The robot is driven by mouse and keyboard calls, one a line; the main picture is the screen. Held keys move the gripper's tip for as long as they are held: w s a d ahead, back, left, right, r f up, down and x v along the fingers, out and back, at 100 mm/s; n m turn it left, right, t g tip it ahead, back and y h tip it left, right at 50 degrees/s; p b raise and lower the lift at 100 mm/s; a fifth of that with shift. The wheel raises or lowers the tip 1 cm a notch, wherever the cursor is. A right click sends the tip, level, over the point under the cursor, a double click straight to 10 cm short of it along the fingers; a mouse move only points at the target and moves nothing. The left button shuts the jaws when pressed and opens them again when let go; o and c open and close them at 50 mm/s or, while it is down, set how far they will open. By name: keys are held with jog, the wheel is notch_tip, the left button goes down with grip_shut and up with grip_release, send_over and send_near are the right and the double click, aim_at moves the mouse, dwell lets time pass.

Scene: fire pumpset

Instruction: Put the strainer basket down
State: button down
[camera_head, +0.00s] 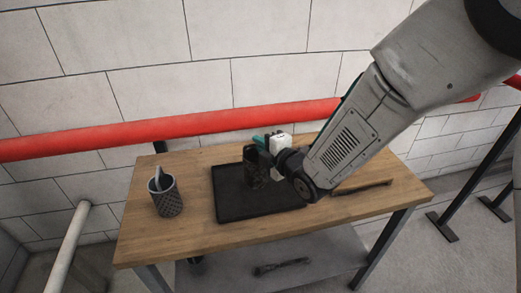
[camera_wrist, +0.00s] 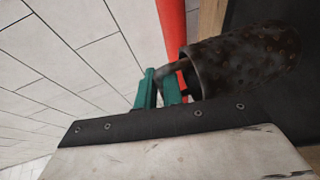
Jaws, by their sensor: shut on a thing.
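The strainer basket (camera_head: 252,168) is a dark, rust-speckled cylinder over the black tray (camera_head: 230,207) on the wooden table. In the wrist view the basket (camera_wrist: 245,60) lies across the upper right, with a bent grey handle at its near end. My gripper (camera_head: 264,143) is above the tray; its green fingers (camera_wrist: 160,86) are shut on the basket's handle. In the head view the basket looks roughly upright. I cannot tell whether its bottom touches the tray. Part of it is hidden behind my gripper.
A grey mesh cup (camera_head: 167,201) with a light object in it stands left of the tray. A thin brown bar (camera_head: 362,187) lies at the right. A red pipe (camera_head: 190,124) runs along the wall behind the table. The tray's front left is bare.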

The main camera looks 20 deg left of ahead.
jog(key=shift+f, duration=1.25)
jog(key=c, duration=1.5)
grip_release()
jog(key=shift+c, duration=0.2)
jog(key=shift+a, duration=0.1)
jog(key=shift+s+d+r, duration=0.2)
jog(key=shift+s+d, duration=0.05)
jog(key=shift+d, duration=0.05)
jog(key=v, duration=1.1)
jog(key=shift+s+d, duration=0.1)
